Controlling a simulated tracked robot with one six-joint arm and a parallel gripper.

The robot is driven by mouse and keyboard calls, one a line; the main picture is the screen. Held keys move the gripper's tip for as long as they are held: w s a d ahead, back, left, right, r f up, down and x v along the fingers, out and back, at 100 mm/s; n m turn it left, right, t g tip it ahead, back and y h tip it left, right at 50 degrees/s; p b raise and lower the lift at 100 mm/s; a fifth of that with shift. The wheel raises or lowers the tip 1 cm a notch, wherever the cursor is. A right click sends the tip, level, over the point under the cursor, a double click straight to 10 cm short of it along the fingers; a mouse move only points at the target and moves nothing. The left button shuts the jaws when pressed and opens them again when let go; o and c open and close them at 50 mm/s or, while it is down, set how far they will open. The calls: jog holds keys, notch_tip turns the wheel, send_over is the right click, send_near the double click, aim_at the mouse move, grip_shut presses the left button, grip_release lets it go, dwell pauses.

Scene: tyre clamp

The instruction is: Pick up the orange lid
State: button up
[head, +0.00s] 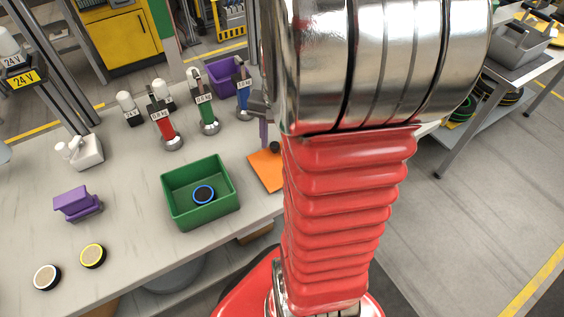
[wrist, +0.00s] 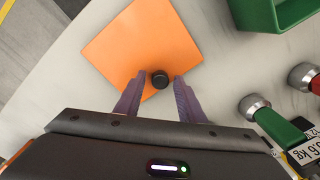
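The orange lid (wrist: 140,45) is a flat square plate lying on the worktop, with a black round knob (wrist: 160,79) near one edge in the wrist view. In the head view the orange lid (head: 265,172) is partly hidden by my arm. My gripper (wrist: 160,77) is open, its two purple fingers on either side of the knob with a gap at each side. I cannot tell how high the fingertips are above the lid. In the head view one purple finger (head: 264,133) shows just behind the knob.
A green open box (head: 172,206) with a blue-rimmed disc (head: 204,195) stands left of the lid. Behind are red (head: 166,128), green (head: 207,112) and blue (head: 243,94) handled weights and a purple bin (head: 219,80). The worktop's front edge is close to the lid.

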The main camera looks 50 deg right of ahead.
grip_shut()
dwell(0.5)
notch_tip(320, 180, up, 10)
dwell(0.6)
dwell(0.4)
